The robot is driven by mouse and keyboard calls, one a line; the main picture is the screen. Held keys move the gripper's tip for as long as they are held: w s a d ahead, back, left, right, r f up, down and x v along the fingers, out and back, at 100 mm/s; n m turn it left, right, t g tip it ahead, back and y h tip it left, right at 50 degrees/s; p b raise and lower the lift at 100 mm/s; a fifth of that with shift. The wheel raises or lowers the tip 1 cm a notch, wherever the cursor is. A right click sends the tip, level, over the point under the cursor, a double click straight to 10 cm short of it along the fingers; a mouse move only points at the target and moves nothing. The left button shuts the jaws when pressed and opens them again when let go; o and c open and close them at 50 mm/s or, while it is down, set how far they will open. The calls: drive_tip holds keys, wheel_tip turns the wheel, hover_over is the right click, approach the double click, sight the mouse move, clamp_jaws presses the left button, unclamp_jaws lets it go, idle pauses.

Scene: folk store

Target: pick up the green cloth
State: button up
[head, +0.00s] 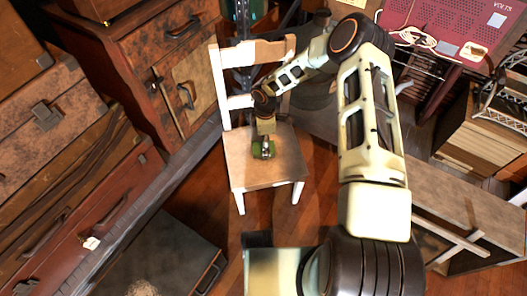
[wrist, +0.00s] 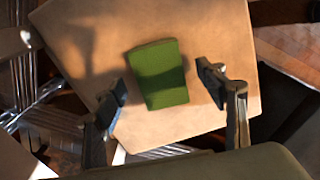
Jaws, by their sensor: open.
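The green cloth (wrist: 158,74) is a small folded rectangle lying on the wooden seat of a white chair (head: 277,172). In the wrist view it lies on the bare seat (wrist: 210,35), a little beyond and between my fingertips. My gripper (wrist: 160,85) is open, with one dark finger pad to the left of the cloth and one to the right, and nothing between them is held. In the head view my gripper (head: 265,146) hangs over the seat and hides part of the cloth (head: 257,153). Whether the fingertips touch the seat cannot be told.
The white chair back (head: 224,88) rises just left of my gripper. A wooden cabinet (head: 150,60) and red drawers (head: 110,200) stand to the left. A wooden bench (head: 460,205) is at the right.

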wheel_tip(320, 180, down, 2)
drive_tip(key=shift+r, duration=0.1)
drive_tip(key=c, duration=1.2)
drive_tip(key=shift+c, duration=0.2)
drive_tip(key=shift+r, duration=0.55)
wheel_tip(320, 180, up, 3)
drive_tip(key=shift+f+p, duration=0.2)
drive_tip(key=shift+p, duration=0.7)
drive_tip(key=s+r+p, duration=0.3)
drive_tip(key=s+r, duration=0.6)
drive_tip(key=s, duration=0.5)
drive_tip(key=shift+a+r, duration=0.15)
